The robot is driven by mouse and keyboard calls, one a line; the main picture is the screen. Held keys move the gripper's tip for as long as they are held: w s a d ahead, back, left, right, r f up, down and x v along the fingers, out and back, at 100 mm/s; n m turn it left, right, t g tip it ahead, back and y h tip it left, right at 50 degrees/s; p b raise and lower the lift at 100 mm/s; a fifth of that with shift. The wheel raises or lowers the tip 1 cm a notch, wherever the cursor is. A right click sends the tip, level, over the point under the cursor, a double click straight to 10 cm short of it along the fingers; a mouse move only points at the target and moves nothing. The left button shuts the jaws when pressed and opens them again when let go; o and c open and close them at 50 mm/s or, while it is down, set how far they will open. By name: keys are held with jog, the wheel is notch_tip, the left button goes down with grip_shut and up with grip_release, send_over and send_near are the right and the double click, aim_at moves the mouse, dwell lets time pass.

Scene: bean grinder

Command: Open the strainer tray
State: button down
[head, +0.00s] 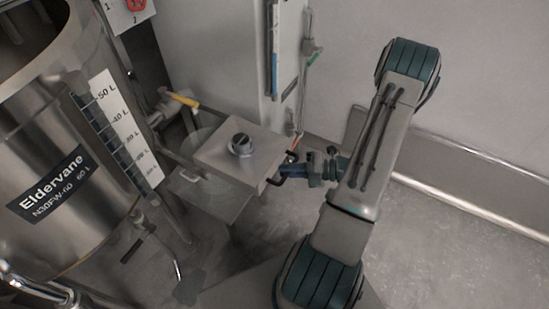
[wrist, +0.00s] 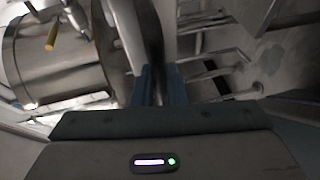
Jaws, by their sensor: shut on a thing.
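A square metal box (head: 238,158) with a black round knob (head: 241,144) on its lid stands right of the big tank. I take this box to be the strainer tray's housing. A black bar handle (head: 275,182) is on its right side. My gripper (head: 286,171) reaches in from the right at this handle, its blue fingers shut on it. In the wrist view my gripper (wrist: 160,88) shows two blue fingers close together with a dark blurred thing between them. The exact grip is too small and dim to see.
A steel tank (head: 75,130) marked "Eldervane" fills the left. A yellow-handled valve (head: 183,99) sits behind the box. A white wall column (head: 260,60) with hanging tools stands at the back. The floor (head: 440,210) at right is clear.

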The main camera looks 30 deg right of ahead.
jog(key=shift+s+d, duration=0.5)
jog(key=shift+s, duration=0.25)
jog(key=c, duration=1.5)
grip_release()
jog(key=shift+o, duration=0.2)
jog(key=p+v, duration=0.2)
jog(key=v, duration=1.1)
jog(key=shift+s+d+p, duration=0.2)
jog(key=shift+d+p, duration=0.1)
jog(key=shift+p, duration=0.05)
